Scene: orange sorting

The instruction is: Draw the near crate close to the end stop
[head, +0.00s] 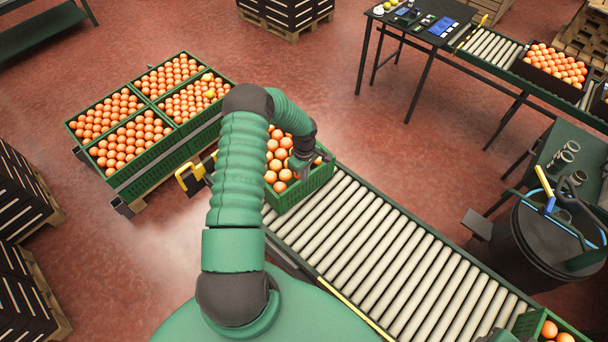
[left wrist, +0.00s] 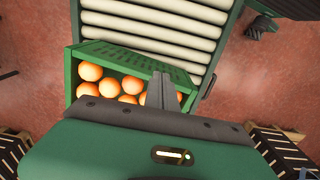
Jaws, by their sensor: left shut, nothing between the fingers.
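A green crate (head: 310,188) of oranges sits on the roller conveyor. It also shows in the left wrist view (left wrist: 140,57). My left gripper (head: 305,182) is over this crate, near its right-hand wall. In the left wrist view its fingers (left wrist: 160,88) are shut and empty, reaching over the oranges towards the slotted wall; whether they touch it I cannot tell. A yellow bracket (head: 190,178), possibly the end stop, stands at the conveyor's far-left end, partly hidden by my arm. Another green crate (head: 534,322) of oranges is cut off at the lower right.
The conveyor rollers (head: 390,250) are bare between the two crates. A black bin (head: 535,250) stands right of the conveyor, and a dark table (head: 420,30) stands behind.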

